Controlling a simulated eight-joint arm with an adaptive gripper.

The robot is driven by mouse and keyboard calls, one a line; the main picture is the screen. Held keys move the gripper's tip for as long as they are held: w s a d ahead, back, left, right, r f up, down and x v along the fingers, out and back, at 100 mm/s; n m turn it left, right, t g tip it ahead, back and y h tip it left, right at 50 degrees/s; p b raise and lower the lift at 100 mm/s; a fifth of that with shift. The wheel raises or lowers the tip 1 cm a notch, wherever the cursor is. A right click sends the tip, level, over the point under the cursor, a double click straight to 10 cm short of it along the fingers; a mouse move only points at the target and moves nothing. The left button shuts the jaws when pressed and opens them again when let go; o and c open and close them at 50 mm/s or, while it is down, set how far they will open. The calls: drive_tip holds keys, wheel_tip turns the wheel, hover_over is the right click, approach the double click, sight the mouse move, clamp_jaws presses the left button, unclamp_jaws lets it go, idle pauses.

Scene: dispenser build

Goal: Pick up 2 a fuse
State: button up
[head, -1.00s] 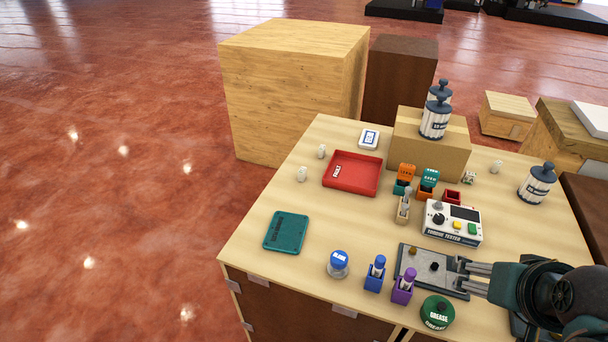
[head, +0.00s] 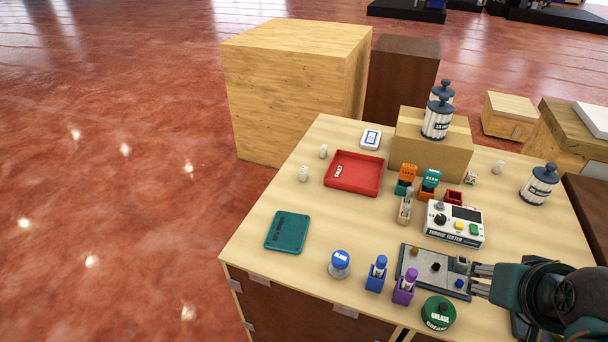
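No item is clearly readable as a fuse. Small white pieces that may be fuses stand at the table's left side, one behind (head: 323,151) and one in front (head: 303,174), and another at the back right (head: 498,167). My gripper (head: 476,278) is at the right end of a grey plate (head: 420,263) with small knobs. Its fingers look apart, with nothing visible between them.
A red tray (head: 353,188), teal plate (head: 288,232) and tester (head: 454,224) lie on the table (head: 262,262). A blue-capped jar (head: 339,264), blue holder (head: 376,279), purple holder (head: 404,292) and green grease tin (head: 438,313) line the front. The middle left is clear.

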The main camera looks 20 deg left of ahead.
drive_tip(key=w+a+r+n+g+p, duration=0.2)
drive_tip(key=w+a+r+n+p, duration=0.35)
drive_tip(key=w+a+r, duration=0.35)
drive_tip(key=n+g+p, duration=0.5)
drive_tip(key=n+p, duration=0.8)
drive_tip(key=p, duration=0.3)
hover_over(303, 169)
drive_tip(key=d, duration=0.1)
drive_tip(key=shift+m, duration=0.25)
wheel_tip(303, 169, down, 8)
drive_tip(key=shift+r, duration=0.25)
drive_tip(key=shift+a+f, duration=0.35)
drive_tip(key=shift+a, duration=0.1)
